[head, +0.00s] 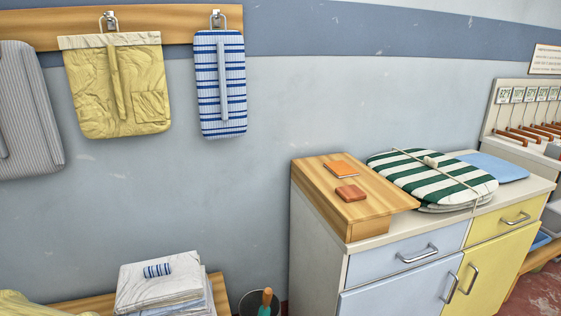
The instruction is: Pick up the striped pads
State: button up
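A stack of oval pads (425,183) lies on the cabinet (405,238). The top pad has green and white stripes. Paler layers show beneath its front edge. A thin cord crosses the stack, with a small pale piece (430,161) on it near the middle. The stack lies to the right of a wooden board and partly in front of a flat blue piece (492,167). My gripper is not in this view, so its state does not show.
Cloth items, including a blue-striped one (220,85), hang on the wall. Folded linen (165,284) and a bin (258,304) stand lower left. Wooden-handled levers (525,133) are at right.

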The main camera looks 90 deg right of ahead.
aim_at(441, 182)
jog(key=z, duration=3.75)
jog(key=i, duration=1)
jog(key=k, duration=1)
jog(key=z, duration=1.95)
jog(key=i, duration=0.95)
jog(key=u, duration=0.55)
